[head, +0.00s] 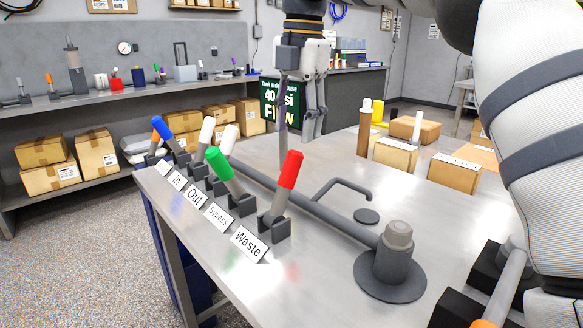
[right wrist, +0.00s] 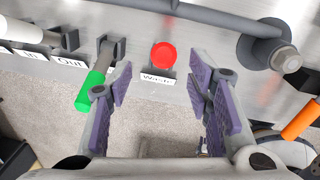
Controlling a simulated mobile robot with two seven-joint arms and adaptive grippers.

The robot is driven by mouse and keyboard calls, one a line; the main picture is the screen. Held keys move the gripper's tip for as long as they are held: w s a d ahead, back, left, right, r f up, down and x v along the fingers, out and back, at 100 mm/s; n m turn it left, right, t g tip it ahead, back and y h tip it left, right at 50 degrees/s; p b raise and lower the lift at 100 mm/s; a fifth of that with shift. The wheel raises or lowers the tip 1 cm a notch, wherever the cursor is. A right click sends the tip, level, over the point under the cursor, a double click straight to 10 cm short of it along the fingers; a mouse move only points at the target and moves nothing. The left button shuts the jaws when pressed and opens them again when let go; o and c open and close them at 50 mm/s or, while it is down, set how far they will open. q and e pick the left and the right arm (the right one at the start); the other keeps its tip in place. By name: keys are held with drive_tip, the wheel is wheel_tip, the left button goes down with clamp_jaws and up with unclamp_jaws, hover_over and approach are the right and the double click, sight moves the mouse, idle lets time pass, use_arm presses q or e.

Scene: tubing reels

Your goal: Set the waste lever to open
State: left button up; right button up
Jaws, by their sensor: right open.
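The waste lever has a red handle (head: 289,170) on a grey stem in a dark bracket, behind the "Waste" label (head: 248,244). It leans up and slightly right in the head view. In the right wrist view its red end (right wrist: 163,55) faces the camera, just beyond the gap between my fingers. My right gripper (head: 299,125) hangs over the table behind the lever in the head view, open and empty. Its purple-padded fingers also show in the right wrist view (right wrist: 160,82), either side of the lever but apart from it. My left gripper is out of view.
The green bypass lever (head: 219,163) stands beside it, tilted left, close to one finger in the right wrist view (right wrist: 90,90). White (head: 206,130) and blue (head: 161,128) handles stand farther along. A pipe (head: 320,213) runs behind the levers to a grey fitting (head: 397,250).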

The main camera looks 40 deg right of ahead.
sight(291, 179)
drive_tip(key=shift+s+f, duration=0.1)
drive_tip(key=shift+f, duration=0.1)
drive_tip(key=f, duration=1.1)
drive_tip(key=shift+w+a+f+p, duration=0.15)
drive_tip(key=shift+w+a+p, duration=0.1)
drive_tip(key=shift+a+p, duration=0.15)
clamp_jaws()
